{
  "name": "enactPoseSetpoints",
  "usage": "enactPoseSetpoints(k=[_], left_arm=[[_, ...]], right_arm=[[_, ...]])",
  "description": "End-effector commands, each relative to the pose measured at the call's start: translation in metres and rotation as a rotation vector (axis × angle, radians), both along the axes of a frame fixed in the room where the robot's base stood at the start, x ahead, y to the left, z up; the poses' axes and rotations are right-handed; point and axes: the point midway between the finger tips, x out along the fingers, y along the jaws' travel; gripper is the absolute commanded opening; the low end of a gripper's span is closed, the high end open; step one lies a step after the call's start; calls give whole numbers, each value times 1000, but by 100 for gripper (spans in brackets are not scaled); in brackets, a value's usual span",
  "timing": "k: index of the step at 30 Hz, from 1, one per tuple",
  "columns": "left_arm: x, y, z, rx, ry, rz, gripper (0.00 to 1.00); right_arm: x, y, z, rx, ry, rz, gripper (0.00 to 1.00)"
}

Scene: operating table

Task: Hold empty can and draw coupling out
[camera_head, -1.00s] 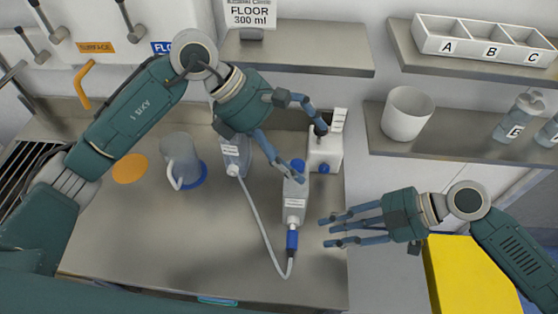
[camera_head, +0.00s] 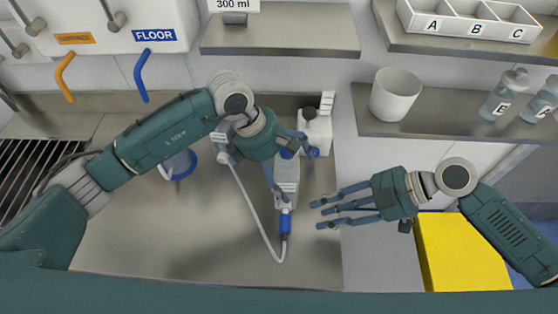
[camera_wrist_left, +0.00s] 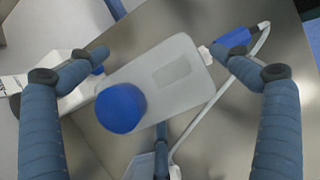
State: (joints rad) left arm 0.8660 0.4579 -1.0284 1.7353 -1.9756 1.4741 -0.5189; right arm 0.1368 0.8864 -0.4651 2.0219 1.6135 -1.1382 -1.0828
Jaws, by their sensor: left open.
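My left gripper (camera_head: 294,173) is open over the can. In the left wrist view the can (camera_wrist_left: 170,80) and its blue cap (camera_wrist_left: 120,107) lie between the spread fingers; contact cannot be told. The coupling (camera_wrist_left: 233,40) shows near the right fingertip there. My right gripper (camera_head: 322,210) has its fingers spread, empty, to the right of the coupling.
The hose loops back to a second container (camera_head: 222,145), partly behind my left arm. A white container (camera_head: 317,132) stands behind the can. A blue-based jug (camera_head: 179,165) is mostly hidden by my left arm. Shelves hold a white cup (camera_head: 396,94) and bottles. A yellow bin (camera_head: 462,255) is at lower right.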

Motion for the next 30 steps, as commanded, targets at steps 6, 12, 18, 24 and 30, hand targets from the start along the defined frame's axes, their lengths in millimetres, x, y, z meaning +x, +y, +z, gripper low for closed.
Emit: enactPoseSetpoints(k=[6,12,18,24,30], left_arm=[[0,-3,-6,0,0,0,100],[0,-3,-6,0,0,0,96],[0,-2,-6,0,0,0,56],[0,-3,-7,0,1,0,47],[-1,-3,-8,0,1,0,74]], right_arm=[[0,0,0,0,0,0,31],[0,0,0,0,0,0,31],[0,0,0,0,0,0,31],[0,0,0,0,0,0,31],[0,0,0,0,0,0,31]])
